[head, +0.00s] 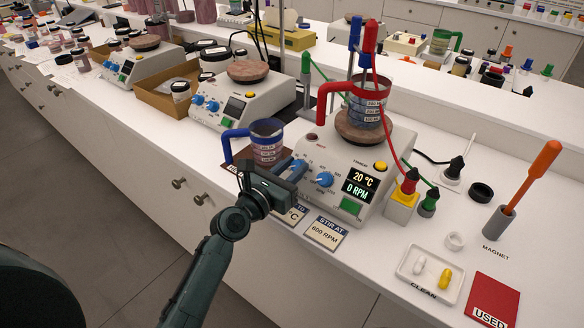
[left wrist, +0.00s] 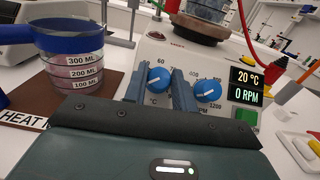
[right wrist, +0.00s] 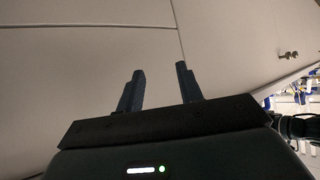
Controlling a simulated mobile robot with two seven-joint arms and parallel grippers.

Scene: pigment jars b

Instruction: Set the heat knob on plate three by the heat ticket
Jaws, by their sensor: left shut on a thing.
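Plate three, a white hotplate stirrer (head: 345,152), has a display (head: 359,184) reading 20 °C and 0 RPM. My left gripper (head: 292,170) is at its front panel, shut on the blue heat knob (left wrist: 158,80), which shows between the fingers in the left wrist view. The blue stir knob (head: 324,179) is just right of the fingers. My right gripper (right wrist: 160,85) is open and empty, facing cabinet fronts.
A blue-handled beaker (head: 266,148) stands on a brown mat left of the plate. A red-handled beaker (head: 369,105) sits on top. A stir ticket (head: 326,233) reads 600 RPM. Red and green plugs, a tray (head: 431,272) and a red USED card (head: 488,303) are to the right.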

